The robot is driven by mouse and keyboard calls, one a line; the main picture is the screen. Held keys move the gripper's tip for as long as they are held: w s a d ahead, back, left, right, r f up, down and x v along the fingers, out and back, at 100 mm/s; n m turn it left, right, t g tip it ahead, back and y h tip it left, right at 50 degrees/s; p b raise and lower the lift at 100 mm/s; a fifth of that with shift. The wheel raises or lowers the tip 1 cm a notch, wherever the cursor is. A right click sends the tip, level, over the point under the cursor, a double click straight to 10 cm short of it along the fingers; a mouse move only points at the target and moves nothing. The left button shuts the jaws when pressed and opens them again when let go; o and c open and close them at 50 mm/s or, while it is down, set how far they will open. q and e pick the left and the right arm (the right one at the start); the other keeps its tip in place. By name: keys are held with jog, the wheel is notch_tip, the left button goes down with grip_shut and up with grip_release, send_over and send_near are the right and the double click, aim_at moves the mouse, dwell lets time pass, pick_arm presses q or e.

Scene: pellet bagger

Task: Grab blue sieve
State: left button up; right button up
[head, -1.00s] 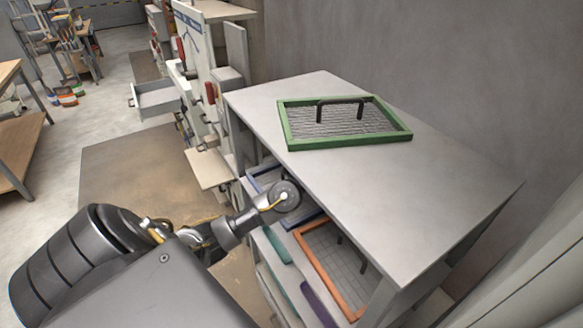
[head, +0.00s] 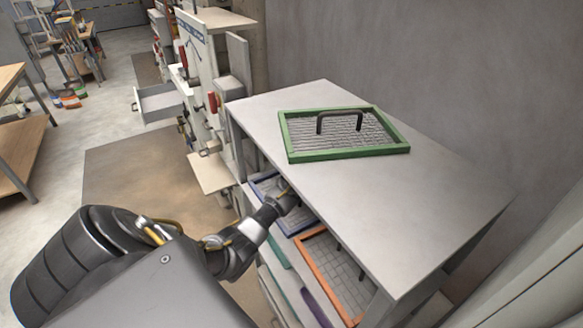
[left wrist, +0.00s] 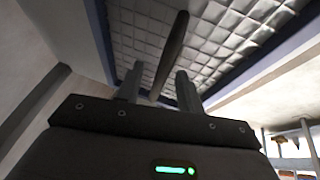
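The blue sieve (head: 267,186) lies on the upper shelf under the cabinet top, partly hidden by my left arm and the top. In the left wrist view its blue-rimmed mesh (left wrist: 225,38) fills the upper part. Its dark bar handle (left wrist: 173,50) runs down between the two fingers of my left gripper (left wrist: 158,88). The fingers stand apart, with a gap visible beside the handle. In the head view the left gripper is mostly hidden below the cabinet edge. My right gripper is not in view.
A green sieve (head: 345,154) with a handle lies on the cabinet top (head: 400,200). An orange-framed sieve (head: 322,276) sits on the shelf beside the blue one. The cabinet top overhangs the shelf. A machine with an open drawer (head: 160,103) stands to the left.

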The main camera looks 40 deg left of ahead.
pick_arm(q)
jog(key=shift+w+a+f, duration=0.1)
jog(key=shift+w+f, duration=0.05)
jog(key=shift+f, duration=0.3)
grip_shut()
jog(key=shift+r, duration=0.1)
